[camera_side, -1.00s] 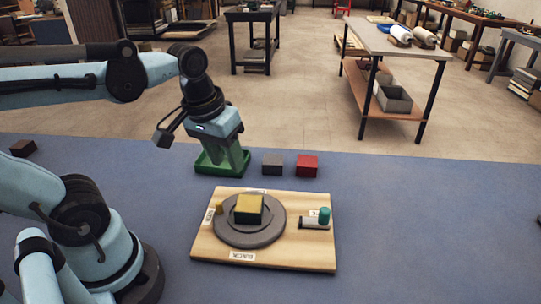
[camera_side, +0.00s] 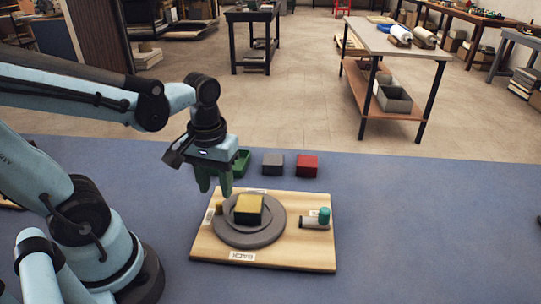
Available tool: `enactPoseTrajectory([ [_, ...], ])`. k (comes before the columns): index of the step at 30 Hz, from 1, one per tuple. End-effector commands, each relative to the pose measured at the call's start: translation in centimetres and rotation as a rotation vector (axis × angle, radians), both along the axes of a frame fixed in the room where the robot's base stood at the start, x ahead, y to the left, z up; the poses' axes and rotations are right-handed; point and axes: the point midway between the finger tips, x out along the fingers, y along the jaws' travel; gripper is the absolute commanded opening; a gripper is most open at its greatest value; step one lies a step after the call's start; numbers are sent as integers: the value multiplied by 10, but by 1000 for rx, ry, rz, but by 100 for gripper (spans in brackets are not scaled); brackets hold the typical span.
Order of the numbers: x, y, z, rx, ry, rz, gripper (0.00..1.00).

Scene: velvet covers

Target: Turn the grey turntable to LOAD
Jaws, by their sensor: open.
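The grey turntable (camera_side: 249,236) is a round disc on a light wooden board (camera_side: 308,258). A yellow-topped block (camera_side: 249,209) sits on the disc. A small yellow-brown peg (camera_side: 219,208) stands at the disc's left edge. White labels lie around the disc; the front one (camera_side: 242,256) reads BACK, and the others are too small or hidden to read.
A green tray (camera_side: 242,163) stands behind the board, partly hidden by my gripper. A dark grey block (camera_side: 272,163) and a red block (camera_side: 307,166) stand to its right. The blue table is clear farther right.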

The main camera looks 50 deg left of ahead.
Motion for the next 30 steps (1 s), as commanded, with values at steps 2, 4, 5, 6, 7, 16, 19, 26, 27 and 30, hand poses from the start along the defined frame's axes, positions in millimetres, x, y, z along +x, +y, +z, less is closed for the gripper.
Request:
enactPoseTrajectory([
  [2, 1, 0, -8, 0, 0, 0, 42],
  [4, 1, 0, -16, 0, 0, 0, 42],
  [5, 0, 0, -19, 0, 0, 0, 42],
  [6, 0, 0, -22, 0, 0, 0, 42],
  [7, 1, 0, -25, 0, 0, 0, 42],
  [16, 0, 0, -42, 0, 0, 0, 42],
  [19, 0, 0, -43, 0, 0, 0, 42],
  [26, 0, 0, -44, 0, 0, 0, 42],
  [27, 0, 0, -44, 0, 0, 0, 42],
  [30, 0, 0, -44, 0, 0, 0, 28],
])
